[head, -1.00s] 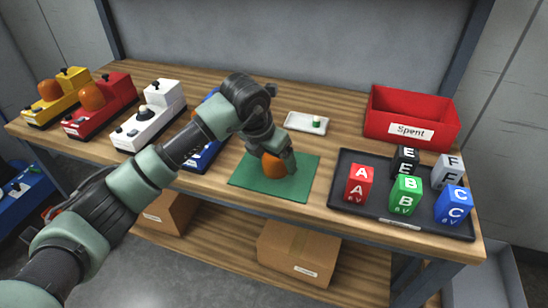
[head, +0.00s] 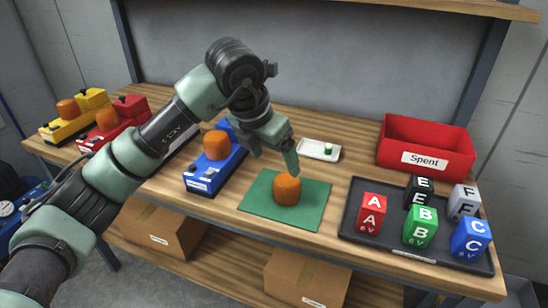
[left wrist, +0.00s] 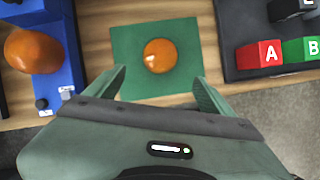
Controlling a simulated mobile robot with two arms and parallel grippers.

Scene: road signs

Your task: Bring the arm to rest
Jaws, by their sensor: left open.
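My left gripper (head: 275,162) is open and empty. It hangs above the green mat (head: 255,208) at the back side of an orange dome (head: 287,189). The dome stands alone on the mat, and the gripper appears clear of it. In the left wrist view the two fingers (left wrist: 160,88) are spread wide, with the dome (left wrist: 159,56) beyond them on the mat (left wrist: 125,85). My left arm crosses the head view from the lower left and hides part of the bench and the white unit. My right gripper is not in view.
Blue (head: 208,172), red (head: 112,124) and yellow (head: 68,121) units with orange domes stand at the left. A black tray (head: 400,240) of lettered blocks is at the right.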

